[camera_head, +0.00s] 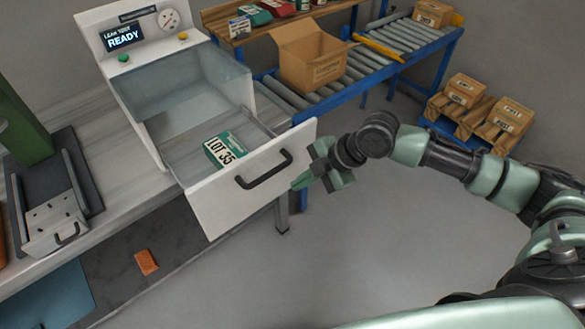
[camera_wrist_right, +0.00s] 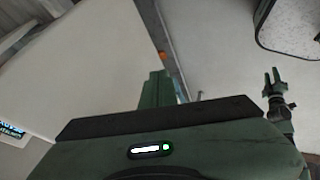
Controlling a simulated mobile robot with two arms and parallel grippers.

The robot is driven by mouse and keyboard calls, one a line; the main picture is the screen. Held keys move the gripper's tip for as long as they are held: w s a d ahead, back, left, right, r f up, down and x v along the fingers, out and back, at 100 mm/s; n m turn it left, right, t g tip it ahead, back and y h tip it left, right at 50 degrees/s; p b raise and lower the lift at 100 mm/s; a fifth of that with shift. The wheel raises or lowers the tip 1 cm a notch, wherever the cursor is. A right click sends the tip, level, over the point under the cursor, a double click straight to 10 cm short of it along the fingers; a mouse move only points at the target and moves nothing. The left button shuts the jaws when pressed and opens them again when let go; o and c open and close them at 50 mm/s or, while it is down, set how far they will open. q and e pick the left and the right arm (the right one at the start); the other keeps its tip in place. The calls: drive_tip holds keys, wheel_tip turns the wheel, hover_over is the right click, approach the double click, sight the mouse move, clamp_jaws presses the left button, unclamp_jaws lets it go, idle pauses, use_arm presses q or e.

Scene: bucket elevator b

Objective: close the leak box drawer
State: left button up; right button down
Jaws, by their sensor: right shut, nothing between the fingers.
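The leak box (camera_head: 160,70) stands on the bench with a gauge and a screen reading READY. Its drawer (camera_head: 262,190) is pulled well out, its white front with a black handle (camera_head: 264,169) facing the room. A green-and-white LOT 35 packet (camera_head: 223,150) lies inside. My right gripper (camera_head: 301,182) is shut and empty at the right edge of the drawer front; I cannot tell if it touches. Its green fingers (camera_wrist_right: 158,88) show in the wrist view beside a large pale panel. A small distant gripper (camera_wrist_right: 272,76), probably my left, also shows there; its jaws are unclear.
A roller conveyor (camera_head: 365,62) with an open cardboard box (camera_head: 312,60) stands behind. Several cartons sit on a low stand (camera_head: 470,130) at the right. A grey tray device (camera_head: 50,215) is on the bench at left. The floor (camera_head: 400,220) before the drawer is clear.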

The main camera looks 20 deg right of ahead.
drive_tip(key=w, duration=0.1)
drive_tip(key=w+a, duration=0.1)
drive_tip(key=w, duration=0.1)
drive_tip(key=shift+w+r+p, duration=0.2)
drive_tip(key=shift+p, duration=0.15)
use_arm(q)
drive_tip(key=shift+r, duration=0.6)
